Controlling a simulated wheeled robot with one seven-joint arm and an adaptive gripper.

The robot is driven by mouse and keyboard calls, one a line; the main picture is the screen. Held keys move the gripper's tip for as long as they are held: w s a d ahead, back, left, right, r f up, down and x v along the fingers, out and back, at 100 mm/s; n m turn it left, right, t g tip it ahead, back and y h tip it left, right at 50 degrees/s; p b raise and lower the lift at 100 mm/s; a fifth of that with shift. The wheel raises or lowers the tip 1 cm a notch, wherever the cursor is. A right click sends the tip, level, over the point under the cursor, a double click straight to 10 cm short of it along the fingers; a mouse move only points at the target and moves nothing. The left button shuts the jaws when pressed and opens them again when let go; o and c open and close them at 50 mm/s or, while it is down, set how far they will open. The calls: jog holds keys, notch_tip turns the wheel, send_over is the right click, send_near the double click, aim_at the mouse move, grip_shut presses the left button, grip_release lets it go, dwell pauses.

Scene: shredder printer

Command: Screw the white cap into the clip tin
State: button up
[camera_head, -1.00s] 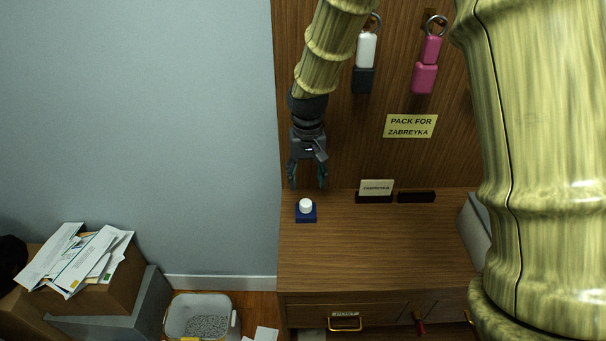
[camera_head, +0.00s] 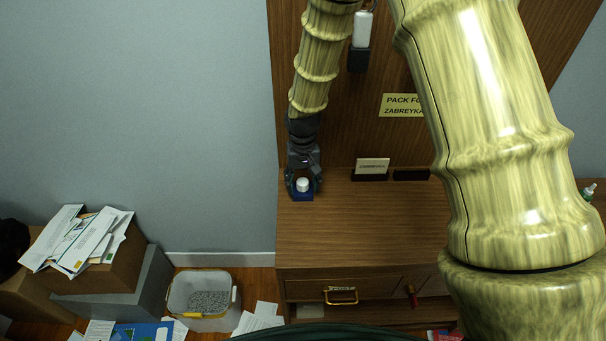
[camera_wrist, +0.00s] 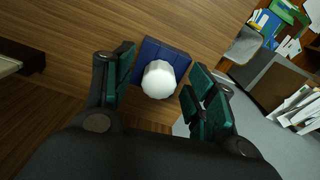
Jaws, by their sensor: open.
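The white cap (camera_head: 302,184) sits on top of the small blue clip tin (camera_head: 297,196) near the left edge of the wooden desk. In the wrist view the white cap (camera_wrist: 159,79) lies between my fingers, with the blue tin (camera_wrist: 179,60) under it. My gripper (camera_head: 303,189) points down around the cap; in the wrist view my gripper (camera_wrist: 158,92) is open. Gaps show on both sides of the cap, so no finger touches it. How the cap is seated on the tin cannot be told.
A name card (camera_head: 373,165) stands on the desk (camera_head: 345,235) at the back, before the wooden panel. The desk front has a drawer with a brass handle (camera_head: 341,296). A bin (camera_head: 203,300) and a box with papers (camera_head: 110,270) stand left. The desk's middle is clear.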

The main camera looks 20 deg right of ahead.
jog(key=shift+f, duration=0.15)
grip_shut()
dwell(0.4)
jog(key=shift+m+p, duration=0.55)
jog(key=shift+m, duration=0.55)
jog(key=m+p, duration=0.1)
jog(key=m, duration=0.3)
jog(key=shift+a, duration=0.1)
jog(key=shift+m+p, duration=0.4)
jog(key=shift+m, duration=0.2)
jog(key=shift+f, duration=0.1)
